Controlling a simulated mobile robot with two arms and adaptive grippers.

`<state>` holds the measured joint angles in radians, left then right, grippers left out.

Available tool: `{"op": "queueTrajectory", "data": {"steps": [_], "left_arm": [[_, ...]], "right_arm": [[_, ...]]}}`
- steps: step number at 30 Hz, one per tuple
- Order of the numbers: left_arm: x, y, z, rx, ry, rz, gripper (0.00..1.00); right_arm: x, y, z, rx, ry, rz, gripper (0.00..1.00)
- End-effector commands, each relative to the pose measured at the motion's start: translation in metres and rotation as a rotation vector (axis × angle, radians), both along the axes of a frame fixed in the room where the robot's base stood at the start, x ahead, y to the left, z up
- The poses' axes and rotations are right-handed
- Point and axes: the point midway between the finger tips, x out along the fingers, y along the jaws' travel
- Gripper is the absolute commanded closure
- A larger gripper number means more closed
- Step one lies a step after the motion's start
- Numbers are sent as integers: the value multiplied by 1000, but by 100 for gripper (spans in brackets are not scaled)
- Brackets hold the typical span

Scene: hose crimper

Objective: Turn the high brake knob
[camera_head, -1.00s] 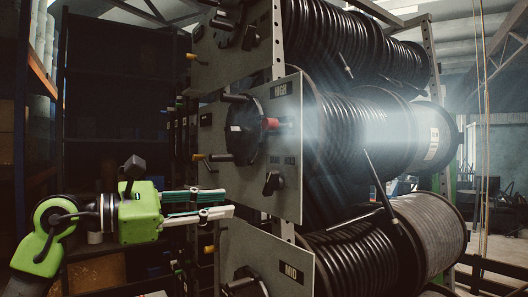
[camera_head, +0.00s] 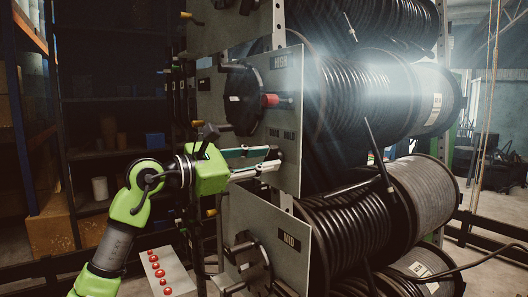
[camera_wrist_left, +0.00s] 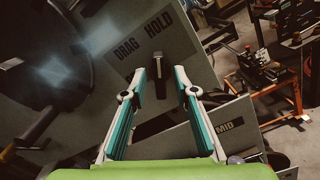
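The high brake knob (camera_wrist_left: 159,78) is a black lever knob on the grey panel (camera_wrist_left: 190,95), below the DRAG and HOLD labels. In the left wrist view it lies between the two fingertips of my left gripper (camera_wrist_left: 160,72), with a gap on each side. In the head view my left gripper (camera_head: 274,158) is in front of the HIGH panel (camera_head: 289,170), and its fingers mostly hide the knob. The fingers are spread open and hold nothing. I cannot tell how far the tips are from the panel. My right gripper is not in view.
A black hub with a red handle (camera_head: 270,100) sits above my gripper. The MID panel (camera_head: 265,215) is below. Large hose reels (camera_head: 355,100) stand behind the panels. A box with red buttons (camera_head: 172,272) is at the lower left. Dark shelves (camera_head: 110,90) stand at left.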

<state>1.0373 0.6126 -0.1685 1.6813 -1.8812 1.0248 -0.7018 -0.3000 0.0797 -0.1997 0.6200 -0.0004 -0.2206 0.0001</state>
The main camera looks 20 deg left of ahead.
Motion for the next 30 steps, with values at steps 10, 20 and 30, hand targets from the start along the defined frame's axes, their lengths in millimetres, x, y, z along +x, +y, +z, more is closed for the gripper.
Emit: {"op": "queueTrajectory", "data": {"steps": [10, 20, 30], "left_arm": [[3, -2, -1, 0, 0, 0, 73], [3, -2, 0, -2, 1, 0, 100], [3, -2, 0, -79, 60, 0, 100]], "right_arm": [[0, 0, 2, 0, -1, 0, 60], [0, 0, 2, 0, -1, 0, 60], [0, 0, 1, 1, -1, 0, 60]]}}
